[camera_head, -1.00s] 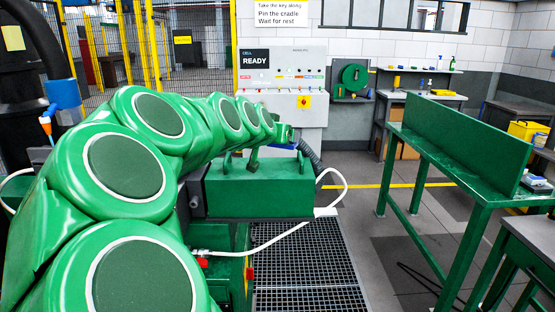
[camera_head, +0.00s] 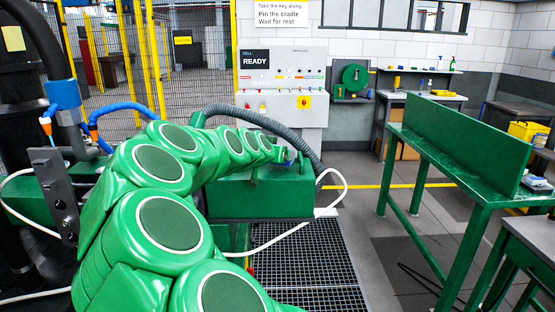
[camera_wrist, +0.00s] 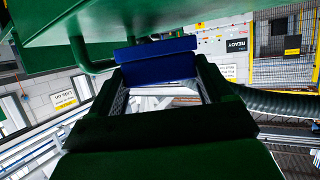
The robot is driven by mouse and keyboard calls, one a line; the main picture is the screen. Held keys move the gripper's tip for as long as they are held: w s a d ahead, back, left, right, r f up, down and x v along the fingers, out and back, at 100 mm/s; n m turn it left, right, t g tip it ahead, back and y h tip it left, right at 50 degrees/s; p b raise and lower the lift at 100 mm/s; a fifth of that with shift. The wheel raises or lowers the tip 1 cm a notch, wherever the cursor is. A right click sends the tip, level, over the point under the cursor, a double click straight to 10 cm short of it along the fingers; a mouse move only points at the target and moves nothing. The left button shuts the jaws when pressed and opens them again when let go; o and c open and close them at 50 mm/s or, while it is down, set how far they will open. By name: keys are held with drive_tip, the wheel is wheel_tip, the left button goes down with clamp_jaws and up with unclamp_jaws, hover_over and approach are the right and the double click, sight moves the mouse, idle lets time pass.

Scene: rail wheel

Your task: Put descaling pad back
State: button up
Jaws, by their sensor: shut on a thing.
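My gripper (camera_wrist: 160,82) is shut on a blue block-shaped pad, which I take to be the descaling pad (camera_wrist: 158,68). The pad spans the gap between the two fingers in the wrist view. In the head view my gripper (camera_head: 286,161) is small and partly hidden at the end of my green arm, near the top right part of a green box (camera_head: 262,196). A bit of blue shows at its tip. I cannot tell whether the pad touches anything.
A large green surface (camera_wrist: 200,18) lies close across the top of the wrist view. A grey hose (camera_head: 300,143) arches behind my arm, and a white cable (camera_head: 300,232) loops in front of the box.

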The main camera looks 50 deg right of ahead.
drive_tip(key=shift+f, duration=0.8)
drive_tip(key=shift+f, duration=0.15)
drive_tip(key=o, duration=1)
drive_tip(key=shift+c, duration=0.2)
drive_tip(key=v, duration=1.2)
drive_tip(key=shift+s, duration=0.1)
